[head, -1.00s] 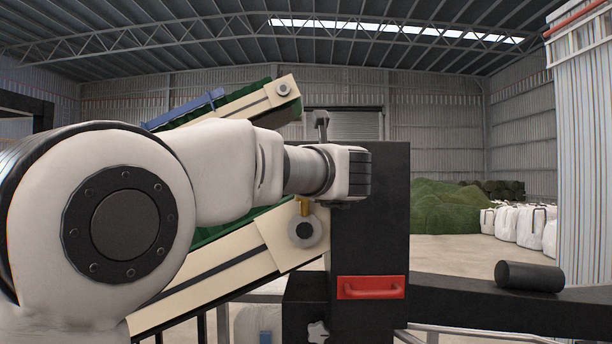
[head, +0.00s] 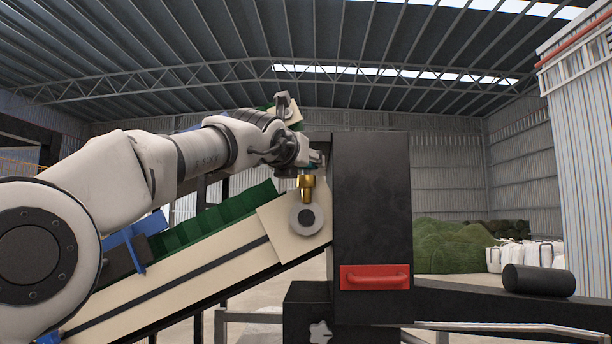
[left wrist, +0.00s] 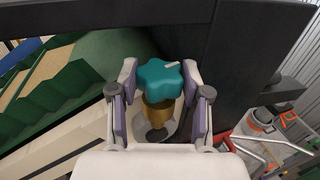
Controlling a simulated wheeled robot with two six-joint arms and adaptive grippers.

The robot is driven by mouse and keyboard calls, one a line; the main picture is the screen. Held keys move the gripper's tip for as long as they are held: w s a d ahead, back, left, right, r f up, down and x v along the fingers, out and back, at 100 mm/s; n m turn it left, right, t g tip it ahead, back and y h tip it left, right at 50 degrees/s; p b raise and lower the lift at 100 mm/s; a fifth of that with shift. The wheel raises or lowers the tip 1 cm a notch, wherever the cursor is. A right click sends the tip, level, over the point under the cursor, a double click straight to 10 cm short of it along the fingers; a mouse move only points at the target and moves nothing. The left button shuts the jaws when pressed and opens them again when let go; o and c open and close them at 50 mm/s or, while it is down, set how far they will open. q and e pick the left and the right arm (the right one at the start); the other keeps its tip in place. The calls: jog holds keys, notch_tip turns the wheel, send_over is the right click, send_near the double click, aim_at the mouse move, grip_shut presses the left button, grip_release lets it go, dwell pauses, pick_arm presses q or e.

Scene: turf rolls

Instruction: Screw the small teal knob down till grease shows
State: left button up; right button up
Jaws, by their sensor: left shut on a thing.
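The small teal knob (left wrist: 160,78) has a lobed rim and a pale mark on top. It sits on a brass cup (left wrist: 158,112), which also shows in the head view (head: 306,188) above a round grey roller end (head: 306,218). My left gripper (left wrist: 160,88) is shut on the knob, with one finger on each side. In the head view my left gripper (head: 313,160) reaches in from the left and mostly hides the knob. I see no grease. My right gripper is in neither view.
A tall black housing (head: 372,200) with a red handle (head: 375,278) stands just right of the gripper. A cream-sided conveyor (head: 190,290) with a green belt slopes below the arm. A dark roll (head: 538,280) lies on the black beam at right.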

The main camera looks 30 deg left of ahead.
pick_arm(q)
jog(key=shift+r+m+h, duration=0.1)
jog(key=shift+m+h, duration=0.5)
jog(key=o, duration=1.2)
jog(key=shift+c, duration=0.2)
jog(key=shift+s, duration=0.2)
jog(key=shift+w, duration=0.1)
